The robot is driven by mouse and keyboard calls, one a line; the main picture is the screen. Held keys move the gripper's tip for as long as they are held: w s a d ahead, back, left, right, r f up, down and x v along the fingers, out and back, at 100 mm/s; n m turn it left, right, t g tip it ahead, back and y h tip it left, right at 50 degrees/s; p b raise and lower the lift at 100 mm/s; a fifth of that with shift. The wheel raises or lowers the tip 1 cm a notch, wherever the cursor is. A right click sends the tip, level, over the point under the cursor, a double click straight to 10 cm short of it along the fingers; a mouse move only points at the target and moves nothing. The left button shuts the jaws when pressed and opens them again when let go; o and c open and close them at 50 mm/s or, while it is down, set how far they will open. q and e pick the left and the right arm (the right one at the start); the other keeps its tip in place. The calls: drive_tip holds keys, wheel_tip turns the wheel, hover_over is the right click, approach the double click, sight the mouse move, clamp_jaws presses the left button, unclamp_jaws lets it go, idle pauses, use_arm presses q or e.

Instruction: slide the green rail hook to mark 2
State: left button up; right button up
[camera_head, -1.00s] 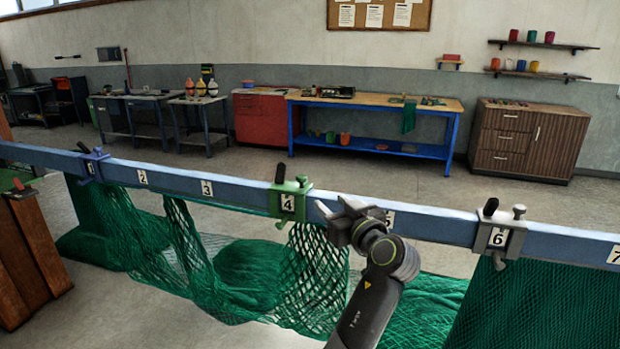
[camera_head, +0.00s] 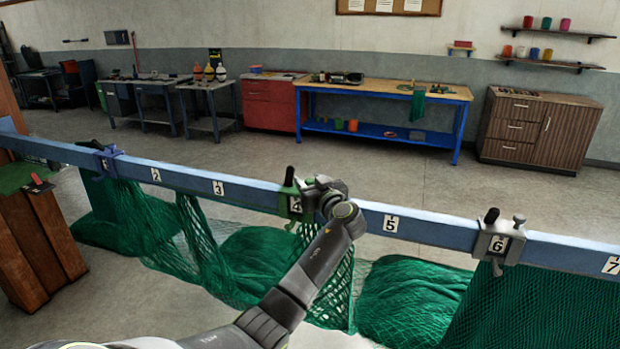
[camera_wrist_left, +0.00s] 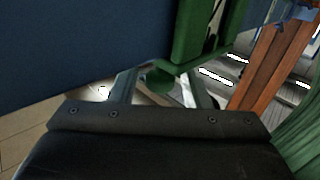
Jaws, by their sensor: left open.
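The green rail hook (camera_head: 289,200) sits on the blue rail (camera_head: 345,209) at the plate marked 4, with net hanging below it. Mark 2 (camera_head: 156,175) is a white plate farther left along the rail. My left gripper (camera_head: 312,192) is at the right side of the green hook and hides part of it. In the left wrist view the green hook (camera_wrist_left: 193,32) is close ahead. Its round green knob (camera_wrist_left: 160,78) shows between the two open fingers of my left gripper (camera_wrist_left: 163,88). I cannot tell whether the fingers touch the knob. My right gripper is not in view.
A blue-purple hook (camera_head: 101,160) sits at the rail's left part, and a grey hook (camera_head: 498,238) sits at mark 6. The rail between the blue-purple and green hooks is clear. Green net (camera_head: 410,290) hangs and lies below. A wooden post (camera_head: 38,235) stands at left.

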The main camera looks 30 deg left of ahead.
use_arm(q)
drive_tip(key=shift+a, duration=0.1)
drive_tip(key=c, duration=0.8)
clamp_jaws()
drive_tip(key=shift+a, duration=0.1)
